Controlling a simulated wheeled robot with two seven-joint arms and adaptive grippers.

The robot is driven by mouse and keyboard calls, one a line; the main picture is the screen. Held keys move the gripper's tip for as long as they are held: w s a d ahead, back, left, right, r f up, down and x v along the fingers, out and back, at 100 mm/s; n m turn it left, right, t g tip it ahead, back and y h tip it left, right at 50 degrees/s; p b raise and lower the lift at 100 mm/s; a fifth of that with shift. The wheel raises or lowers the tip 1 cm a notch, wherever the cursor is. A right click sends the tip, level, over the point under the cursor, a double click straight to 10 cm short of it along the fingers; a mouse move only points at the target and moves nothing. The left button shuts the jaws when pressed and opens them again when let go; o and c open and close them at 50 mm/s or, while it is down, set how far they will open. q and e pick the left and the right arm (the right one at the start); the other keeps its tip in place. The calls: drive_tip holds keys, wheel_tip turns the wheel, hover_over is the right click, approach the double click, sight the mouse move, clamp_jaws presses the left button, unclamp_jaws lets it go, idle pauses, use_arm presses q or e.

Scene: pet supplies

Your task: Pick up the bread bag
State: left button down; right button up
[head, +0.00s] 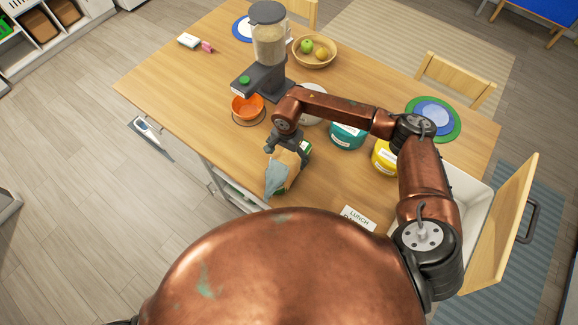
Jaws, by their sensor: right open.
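The bread bag (277,180) lies near the front edge of the wooden table in the head view. It looks tan with a pale blue-grey part and some green. My right gripper (288,150) is at the bag's upper end, pointing down, with its fingers open. The fingers overlap the bag in this view, and I cannot tell whether they touch it. My left gripper is not in view.
An orange bowl (246,108) and a food dispenser (268,45) stand behind and left of the bag. A teal tin (346,136) and a yellow tin (384,158) stand to the right. A fruit bowl (314,58) is farther back. The table's left part is mostly clear.

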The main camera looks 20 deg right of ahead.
wheel_tip(320, 180, down, 3)
drive_tip(key=shift+s+d+r+p, duration=0.1)
drive_tip(key=shift+s+r+p, duration=0.1)
drive_tip(key=shift+p, duration=0.5)
wheel_tip(320, 180, down, 3)
drive_tip(key=shift+d+f+p, duration=0.1)
drive_tip(key=shift+f+p, duration=0.1)
drive_tip(key=shift+p, duration=0.5)
drive_tip(key=shift+f, duration=0.35)
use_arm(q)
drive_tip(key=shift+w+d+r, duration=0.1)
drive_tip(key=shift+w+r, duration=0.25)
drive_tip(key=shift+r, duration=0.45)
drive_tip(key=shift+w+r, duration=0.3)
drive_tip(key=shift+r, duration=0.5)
use_arm(e)
drive_tip(key=shift+r, duration=0.1)
drive_tip(key=c, duration=1.7)
drive_tip(key=shift+c, duration=0.2)
drive_tip(key=shift+w, duration=0.1)
